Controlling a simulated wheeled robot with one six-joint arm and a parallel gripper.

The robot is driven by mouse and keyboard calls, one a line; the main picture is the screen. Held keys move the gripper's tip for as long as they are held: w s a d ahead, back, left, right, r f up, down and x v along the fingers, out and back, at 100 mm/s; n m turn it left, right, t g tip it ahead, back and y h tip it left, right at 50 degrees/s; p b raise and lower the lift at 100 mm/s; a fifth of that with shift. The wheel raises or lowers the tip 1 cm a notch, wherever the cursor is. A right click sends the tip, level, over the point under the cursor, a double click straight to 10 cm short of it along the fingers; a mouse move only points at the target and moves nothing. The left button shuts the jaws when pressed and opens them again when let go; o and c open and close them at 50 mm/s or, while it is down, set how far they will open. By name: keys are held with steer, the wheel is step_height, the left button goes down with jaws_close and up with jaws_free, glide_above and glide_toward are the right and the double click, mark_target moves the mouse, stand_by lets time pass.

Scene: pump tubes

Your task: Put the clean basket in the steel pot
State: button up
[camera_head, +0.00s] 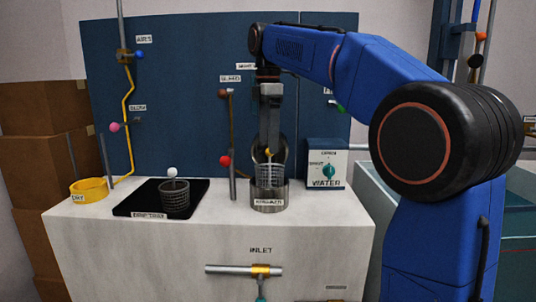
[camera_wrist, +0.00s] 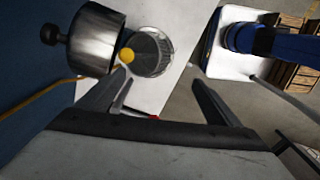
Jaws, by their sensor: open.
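A grey mesh basket with a yellow knob (camera_head: 270,174) is at the mouth of the steel pot (camera_head: 268,197). Its upper part shows above the rim; its lower part is hidden. The wrist view shows this basket (camera_wrist: 152,54) from above, with the yellow knob at its left edge. My gripper (camera_head: 269,146) is above the basket and pot, pointing down. In the wrist view its fingers are spread, with nothing between them. A second, darker basket with a white knob (camera_head: 174,197) stands on the black tray. I cannot tell by looks which basket is clean.
A raised metal lid (camera_head: 283,151) stands behind the pot; a metal piece with a black knob (camera_wrist: 96,40) shows in the wrist view. A yellow ring (camera_head: 89,189) lies far left.

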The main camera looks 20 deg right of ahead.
steer(key=shift+r, duration=1.2)
steer(key=s+d+f+m+t, duration=0.2)
steer(key=s+f+m, duration=0.6)
steer(key=s+f, duration=0.8)
steer(key=s+d+f+m+t, duration=0.2)
steer(key=s+d+f+m, duration=0.3)
steer(key=s+f+m, duration=0.4)
steer(key=s+f, duration=0.7)
steer(key=f, duration=0.1)
steer(key=shift+s+d+f+t, duration=0.2)
steer(key=shift+s+d+t, duration=0.1)
steer(key=shift+t, duration=0.1)
